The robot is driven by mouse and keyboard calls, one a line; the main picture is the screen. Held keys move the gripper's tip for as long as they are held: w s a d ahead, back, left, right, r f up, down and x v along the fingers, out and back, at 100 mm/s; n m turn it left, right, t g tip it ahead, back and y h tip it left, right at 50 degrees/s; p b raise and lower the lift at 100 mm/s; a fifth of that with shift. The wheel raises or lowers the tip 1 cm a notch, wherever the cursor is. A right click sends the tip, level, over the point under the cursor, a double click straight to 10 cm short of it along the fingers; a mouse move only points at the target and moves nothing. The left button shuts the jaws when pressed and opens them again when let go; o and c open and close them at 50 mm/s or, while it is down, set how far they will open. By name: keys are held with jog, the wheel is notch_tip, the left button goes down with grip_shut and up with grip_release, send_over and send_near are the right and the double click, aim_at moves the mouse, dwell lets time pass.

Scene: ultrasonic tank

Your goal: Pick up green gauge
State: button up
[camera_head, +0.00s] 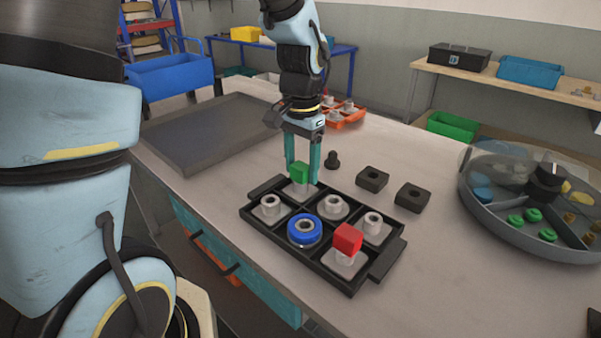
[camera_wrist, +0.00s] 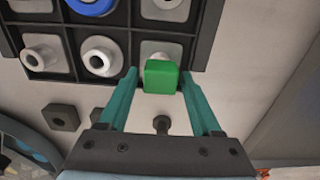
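The green gauge (camera_head: 299,173) is a small green block on a pale base in the far corner compartment of the black tray (camera_head: 328,283). In the wrist view the green gauge (camera_wrist: 161,77) lies between the tips of my two teal fingers, with a gap showing on each side. My gripper (camera_head: 302,180) points down over that compartment and is open around the gauge. In the wrist view my gripper (camera_wrist: 163,78) holds nothing.
The tray also holds a red block (camera_head: 347,239), a blue ring (camera_head: 304,231) and several pale round parts. Two dark blocks (camera_head: 372,179) and a dark knob (camera_head: 332,160) stand behind it. A round divided container (camera_head: 520,238) is at right. A grey mat (camera_head: 205,135) lies at left.

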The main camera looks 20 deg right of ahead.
aim_at(302, 165)
grip_shut()
dwell(0.3)
jog(key=shift+r, duration=0.1)
notch_tip(302, 165, up, 10)
jog(key=shift+f+b, duration=0.1)
jog(key=shift+b, duration=0.7)
